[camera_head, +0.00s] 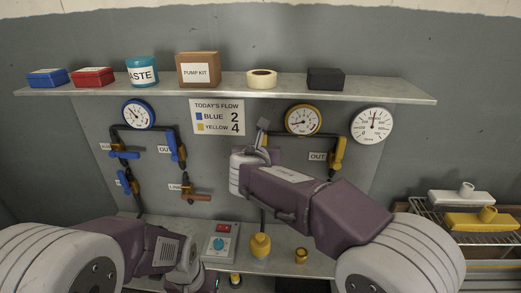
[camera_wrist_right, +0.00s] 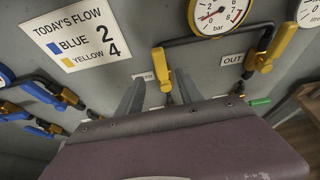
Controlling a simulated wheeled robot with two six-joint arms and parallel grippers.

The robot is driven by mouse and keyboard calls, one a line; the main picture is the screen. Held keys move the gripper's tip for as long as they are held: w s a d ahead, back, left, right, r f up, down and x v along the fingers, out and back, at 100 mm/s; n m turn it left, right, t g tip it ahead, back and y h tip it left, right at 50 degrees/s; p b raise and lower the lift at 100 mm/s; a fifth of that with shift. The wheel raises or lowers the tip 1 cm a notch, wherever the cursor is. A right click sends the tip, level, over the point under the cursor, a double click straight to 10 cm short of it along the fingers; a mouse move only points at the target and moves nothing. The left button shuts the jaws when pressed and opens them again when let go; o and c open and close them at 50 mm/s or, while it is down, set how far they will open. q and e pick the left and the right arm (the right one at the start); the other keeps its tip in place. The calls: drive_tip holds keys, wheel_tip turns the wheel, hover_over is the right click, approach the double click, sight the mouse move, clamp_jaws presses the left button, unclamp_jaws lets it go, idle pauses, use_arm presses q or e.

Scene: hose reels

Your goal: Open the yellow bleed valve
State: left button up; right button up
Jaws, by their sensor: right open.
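A yellow valve handle (camera_wrist_right: 160,64) stands upright on the panel in the right wrist view, straight beyond my right gripper's fingers. Its label is partly hidden, so I cannot read which valve it is. My right gripper (camera_wrist_right: 158,92) is open, with a finger on either side of the view to this handle and nothing held. In the head view my right gripper (camera_head: 263,134) is in front of the panel and hides most of that valve. Another yellow handle (camera_head: 338,153) beside the OUT label also shows in the wrist view (camera_wrist_right: 279,44). My left gripper (camera_head: 187,254) is low at the left, its fingers not clear.
Blue-handled valves (camera_head: 178,147) are on the panel's left, with an orange lever (camera_head: 196,196) below. A shelf (camera_head: 220,90) with boxes and tape runs above the gauges. A lower ledge (camera_head: 285,262) carries a control box (camera_head: 219,244) and a yellow knob (camera_head: 260,246).

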drive_tip(key=shift+d, duration=0.1)
drive_tip(key=w+d+r+m+h, duration=0.2)
drive_tip(key=d, duration=0.6)
drive_tip(key=s+d+f+m+g+h, duration=0.1)
drive_tip(key=d+f+m+g, duration=0.1)
drive_tip(key=d+f, duration=0.3)
drive_tip(key=s+d+f+m+g+h, duration=0.1)
drive_tip(key=s+d+f+m, duration=0.15)
drive_tip(key=d, duration=0.55)
drive_tip(key=s+d+f+m+g, duration=0.5)
drive_tip(key=s+d+f+m, duration=0.3)
drive_tip(key=f, duration=0.3)
drive_tip(key=s+a+f+m+g+y, duration=0.2)
drive_tip(key=s+f+m, duration=0.3)
drive_tip(key=s+m, duration=0.4)
drive_tip(key=s+a+f+m+g+y+p, duration=0.1)
drive_tip(key=s+a+f+m, duration=0.3)
drive_tip(key=s+m, duration=0.5)
drive_tip(key=f+m+g+y, duration=0.1)
drive_tip(key=m, duration=0.3)
drive_tip(key=shift+f, duration=0.35)
